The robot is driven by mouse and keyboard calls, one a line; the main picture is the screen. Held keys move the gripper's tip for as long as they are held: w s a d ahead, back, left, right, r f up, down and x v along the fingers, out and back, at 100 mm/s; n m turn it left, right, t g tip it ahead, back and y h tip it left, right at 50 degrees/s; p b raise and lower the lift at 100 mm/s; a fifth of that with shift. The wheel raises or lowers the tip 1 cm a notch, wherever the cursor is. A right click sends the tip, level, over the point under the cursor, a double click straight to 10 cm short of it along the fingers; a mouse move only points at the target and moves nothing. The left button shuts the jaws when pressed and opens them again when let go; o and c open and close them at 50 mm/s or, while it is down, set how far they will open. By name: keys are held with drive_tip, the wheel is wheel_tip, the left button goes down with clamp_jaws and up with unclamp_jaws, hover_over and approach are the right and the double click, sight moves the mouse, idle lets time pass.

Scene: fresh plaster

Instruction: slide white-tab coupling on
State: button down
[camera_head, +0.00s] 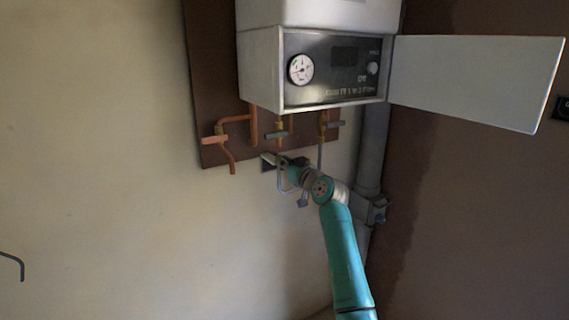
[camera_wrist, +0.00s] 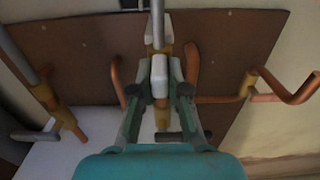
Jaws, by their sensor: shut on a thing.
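The white-tab coupling shows in the wrist view as a white block (camera_wrist: 159,76) between my fingertips, with a brass-coloured part (camera_wrist: 160,49) and a grey hose (camera_wrist: 157,18) in line above it. My gripper (camera_wrist: 160,84) is shut on this coupling. A brass-coloured pipe end (camera_wrist: 162,117) lies in line just below the tab in that view. I cannot tell whether the coupling touches or surrounds it. In the head view my gripper (camera_head: 274,160) is below the middle pipe under the boiler (camera_head: 262,65); the coupling is too small to make out there.
The boiler's panel door (camera_head: 475,80) is open to the right. A grey vertical pipe (camera_head: 373,150) runs beside my arm.

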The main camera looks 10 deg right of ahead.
drive_tip(key=shift+r, duration=2.35)
drive_tip(key=c, duration=1.2)
unclamp_jaws()
drive_tip(key=shift+o, duration=0.2)
drive_tip(key=shift+f, duration=0.1)
drive_tip(key=shift+s+d, duration=0.2)
drive_tip(key=shift+s, duration=0.25)
drive_tip(key=v, duration=1.1)
